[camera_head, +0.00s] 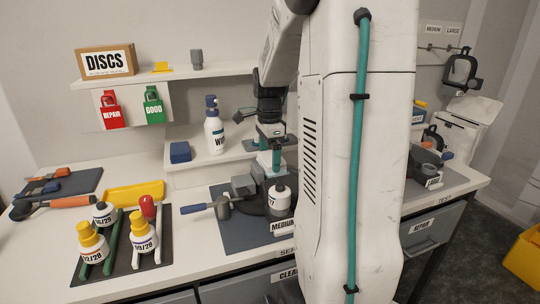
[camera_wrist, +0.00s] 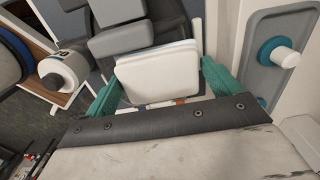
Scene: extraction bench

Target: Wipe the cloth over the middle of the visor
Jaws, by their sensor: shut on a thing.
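My gripper (camera_wrist: 158,90) has teal fingers on either side of a folded white pad with a pale blue edge, which looks like the cloth (camera_wrist: 157,72). The fingers are shut on it. In the head view my gripper (camera_head: 271,158) points down above a dark mask-like assembly (camera_head: 252,208) on a mat marked MEDIUM. Grey blocks (camera_wrist: 118,40) and a white canister (camera_wrist: 64,72) show beyond the cloth in the wrist view. I cannot pick out the visor for certain, nor tell whether the cloth touches anything.
A white canister (camera_head: 280,198) and a blue-handled tool (camera_head: 205,207) are close by the gripper. A WIPE spray bottle (camera_head: 214,130) and a blue block (camera_head: 180,152) stand on the low shelf behind. Yellow-capped bottles (camera_head: 144,236) are at left. My arm hides the bench's right-centre.

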